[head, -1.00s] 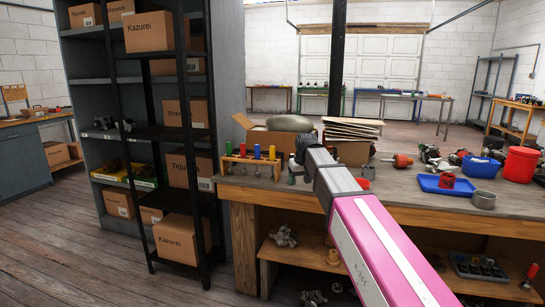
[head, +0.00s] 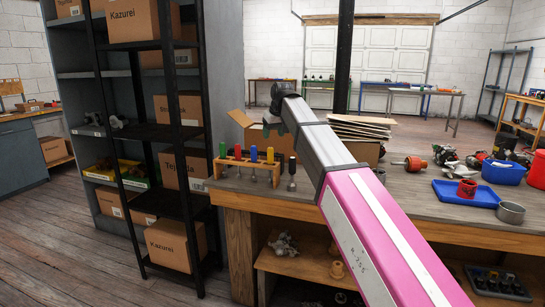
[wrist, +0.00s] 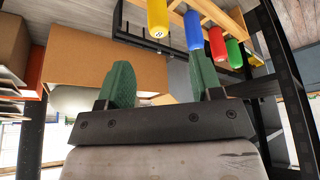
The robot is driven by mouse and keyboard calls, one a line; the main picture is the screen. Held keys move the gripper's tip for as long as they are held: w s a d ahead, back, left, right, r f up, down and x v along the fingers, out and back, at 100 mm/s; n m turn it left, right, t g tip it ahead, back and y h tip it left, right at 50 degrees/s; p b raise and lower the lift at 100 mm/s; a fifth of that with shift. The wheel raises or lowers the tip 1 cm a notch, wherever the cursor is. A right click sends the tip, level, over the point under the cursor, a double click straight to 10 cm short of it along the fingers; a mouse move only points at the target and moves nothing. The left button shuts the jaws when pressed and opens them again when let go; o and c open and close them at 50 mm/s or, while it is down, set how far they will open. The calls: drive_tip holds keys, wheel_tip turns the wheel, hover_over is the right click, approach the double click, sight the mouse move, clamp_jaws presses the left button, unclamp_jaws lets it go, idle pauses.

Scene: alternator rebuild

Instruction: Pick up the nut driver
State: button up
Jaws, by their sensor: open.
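A wooden rack (head: 240,170) stands at the left end of the workbench, holding upright tools with yellow, green, red and blue handles. I cannot tell for sure which is the nut driver. In the wrist view a yellow handle (wrist: 158,18) is nearest, beside blue (wrist: 193,32), red (wrist: 217,45) and green (wrist: 234,53) ones. My gripper (head: 276,97) is open and empty, above and behind the rack. Its green fingers (wrist: 160,72) are apart, touching no tool.
An open cardboard box (head: 255,133) and a stack of flat sheets (head: 362,128) stand behind the rack. A blue tray (head: 465,196) and a grey cup (head: 510,212) lie to the right. A black-framed shelf (head: 180,132) with cartons stands close on the left.

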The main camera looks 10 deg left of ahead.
sight(269, 152)
drive_tip(key=x, duration=1)
drive_tip(key=shift+w+a+f, duration=0.1)
drive_tip(key=shift+w+f, duration=0.05)
drive_tip(key=shift+f, duration=0.2)
drive_tip(key=c, duration=1)
drive_tip(key=shift+c, duration=0.2)
drive_tip(key=shift+r, duration=0.1)
wheel_tip(269, 152, up, 18)
drive_tip(key=o, duration=0.4)
drive_tip(key=shift+c, duration=0.2)
drive_tip(key=c, duration=0.3)
